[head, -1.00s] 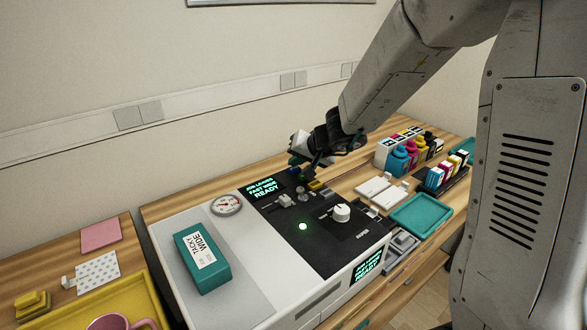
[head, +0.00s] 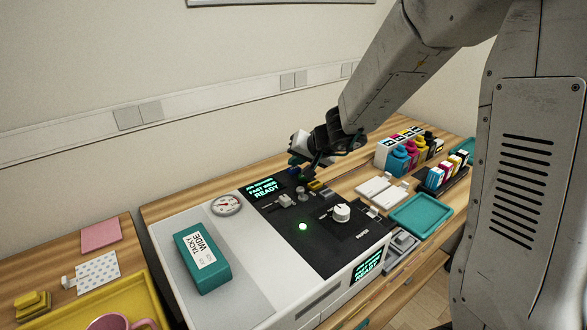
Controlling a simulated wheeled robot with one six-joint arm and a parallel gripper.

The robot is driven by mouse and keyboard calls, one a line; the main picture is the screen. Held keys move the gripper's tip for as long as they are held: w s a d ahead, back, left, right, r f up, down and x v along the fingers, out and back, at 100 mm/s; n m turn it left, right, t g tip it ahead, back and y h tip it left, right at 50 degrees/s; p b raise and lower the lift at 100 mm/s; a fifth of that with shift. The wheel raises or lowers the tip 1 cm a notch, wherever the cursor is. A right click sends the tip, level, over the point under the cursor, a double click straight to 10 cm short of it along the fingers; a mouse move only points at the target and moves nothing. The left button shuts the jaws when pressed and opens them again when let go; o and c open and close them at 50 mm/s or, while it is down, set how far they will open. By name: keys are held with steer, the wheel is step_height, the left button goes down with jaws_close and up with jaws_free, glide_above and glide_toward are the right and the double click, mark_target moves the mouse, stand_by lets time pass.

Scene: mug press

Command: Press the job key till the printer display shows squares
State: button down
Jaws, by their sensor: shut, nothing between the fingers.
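The printer (head: 210,250) is a white box with a black control panel (head: 325,245) on top. Its top display (head: 266,188) shows green text; the last line reads READY, and the small upper lines are blurred. A front display (head: 367,267) also shows green text. My gripper (head: 308,174) is shut and empty, pointing down at the far edge of the panel, close to a blue key (head: 295,171) and a yellow key (head: 315,185). Which key is the job key, and whether the fingertips touch one, I cannot tell.
A white dial knob (head: 341,212), a lever (head: 286,201) and a lit green lamp (head: 303,227) are on the panel. A teal TACKY WIDE box (head: 202,262) lies on the printer's left part. Ink bottles (head: 398,158) and a teal tray (head: 420,212) stand to the right.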

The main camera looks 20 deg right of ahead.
mark_target(297, 173)
steer(key=shift+r, duration=0.55)
step_height(297, 173, up, 5)
steer(key=shift+f, duration=0.1)
stand_by(0.4)
stand_by(0.6)
